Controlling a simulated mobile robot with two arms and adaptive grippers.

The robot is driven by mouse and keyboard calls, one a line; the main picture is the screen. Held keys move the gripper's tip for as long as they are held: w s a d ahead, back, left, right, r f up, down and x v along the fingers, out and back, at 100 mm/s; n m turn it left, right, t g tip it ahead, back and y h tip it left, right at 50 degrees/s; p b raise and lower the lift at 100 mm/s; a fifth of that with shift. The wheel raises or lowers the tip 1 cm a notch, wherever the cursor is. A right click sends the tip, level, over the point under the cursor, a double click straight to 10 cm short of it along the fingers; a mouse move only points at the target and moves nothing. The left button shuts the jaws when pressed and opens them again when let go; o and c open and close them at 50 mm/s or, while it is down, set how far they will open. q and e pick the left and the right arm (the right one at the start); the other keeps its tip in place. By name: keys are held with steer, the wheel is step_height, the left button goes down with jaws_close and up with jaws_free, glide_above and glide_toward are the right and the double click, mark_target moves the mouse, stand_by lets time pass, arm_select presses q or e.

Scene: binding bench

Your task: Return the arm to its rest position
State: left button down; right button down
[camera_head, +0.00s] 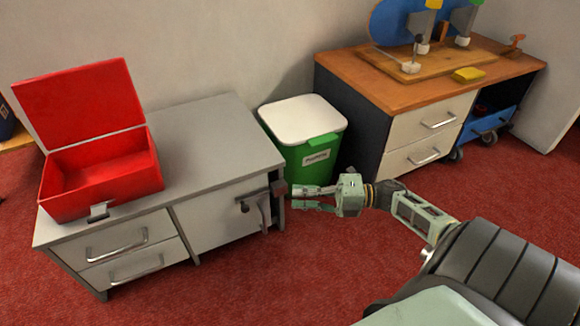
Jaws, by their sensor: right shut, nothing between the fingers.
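My right gripper (295,198) reaches in from the right, its fingers pointing left. It is shut with nothing between its fingers. It shows in front of the lower part of the green bin (318,160) and just right of the grey cabinet's (215,135) front corner. I cannot tell whether it touches either. My right arm (420,212) stretches out over the red carpet. My left gripper is not in view.
An open, empty-looking red box (100,180) sits on the grey cabinet. A wooden-topped bench (365,75) at the back right bears a board (440,65) and a yellow block (468,74). Red carpet (335,260) lies clear below my right arm.

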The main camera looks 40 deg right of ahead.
steer(key=shift+w+d+p+v, duration=0.1)
steer(key=shift+w+d+v, duration=0.05)
steer(key=shift+v, duration=0.75)
steer(key=shift+w+d+p+v, duration=0.1)
steer(key=shift+w+d+v, duration=0.1)
steer(key=shift+v, duration=0.7)
steer(key=shift+w+d+p+v, duration=0.1)
steer(key=shift+w+v, duration=0.05)
steer(key=shift+v, duration=0.7)
steer(key=shift+a, duration=0.1)
